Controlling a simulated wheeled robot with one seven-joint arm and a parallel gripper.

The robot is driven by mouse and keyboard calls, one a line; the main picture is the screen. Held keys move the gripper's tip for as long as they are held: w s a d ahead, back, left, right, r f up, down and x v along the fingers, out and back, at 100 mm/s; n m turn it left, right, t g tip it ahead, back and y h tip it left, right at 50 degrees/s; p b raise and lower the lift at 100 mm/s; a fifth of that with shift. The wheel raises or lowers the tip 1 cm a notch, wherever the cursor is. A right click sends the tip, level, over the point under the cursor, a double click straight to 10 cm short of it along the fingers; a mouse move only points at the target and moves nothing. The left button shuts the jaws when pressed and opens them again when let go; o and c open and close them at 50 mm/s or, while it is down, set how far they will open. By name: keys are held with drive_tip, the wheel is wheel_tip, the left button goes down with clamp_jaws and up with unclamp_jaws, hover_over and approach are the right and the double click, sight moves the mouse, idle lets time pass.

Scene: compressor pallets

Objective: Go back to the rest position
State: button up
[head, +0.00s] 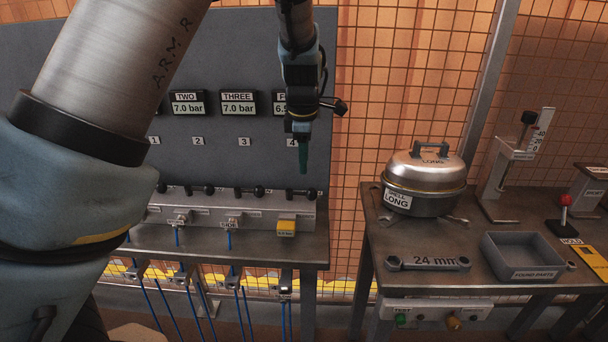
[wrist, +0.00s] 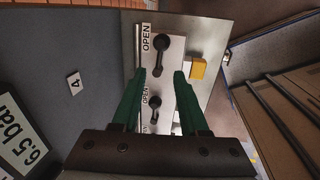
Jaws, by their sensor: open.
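My gripper (head: 303,152) hangs pointing down in front of the grey gauge panel (head: 250,65), above the right end of the valve block (head: 255,208). In the wrist view my gripper (wrist: 160,75) shows two green fingers spread apart with nothing held between them. Beyond the fingertips are a black valve lever (wrist: 161,52) beside an OPEN label and a second black lever (wrist: 155,108). The fingers appear apart from both levers. A yellow tagged block (head: 286,227) sits at the right of the valve block; it also shows in the wrist view (wrist: 197,68).
Gauge displays on the panel include THREE (head: 238,103) at 7.0 bar. To the right, a steel bench (head: 420,280) bears a domed metal vessel (head: 425,178), a 24 mm wrench (head: 428,263) and a grey FOUND PARTS tray (head: 522,256). Blue hoses (head: 160,305) hang below the valve bench.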

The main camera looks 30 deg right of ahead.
drive_tip(key=shift+s+r, duration=0.1)
drive_tip(key=shift+r, duration=0.35)
drive_tip(key=w+a+m, duration=0.3)
drive_tip(key=a+m, duration=0.2)
drive_tip(key=a, duration=1.7)
drive_tip(key=s+a+m, duration=0.3)
drive_tip(key=s+a, duration=0.1)
drive_tip(key=a, duration=0.5)
drive_tip(key=s+a+m+y, duration=0.1)
drive_tip(key=s+a+m, duration=0.3)
drive_tip(key=a, duration=0.5)
drive_tip(key=shift+s+r, duration=0.15)
drive_tip(key=shift+s, duration=0.3)
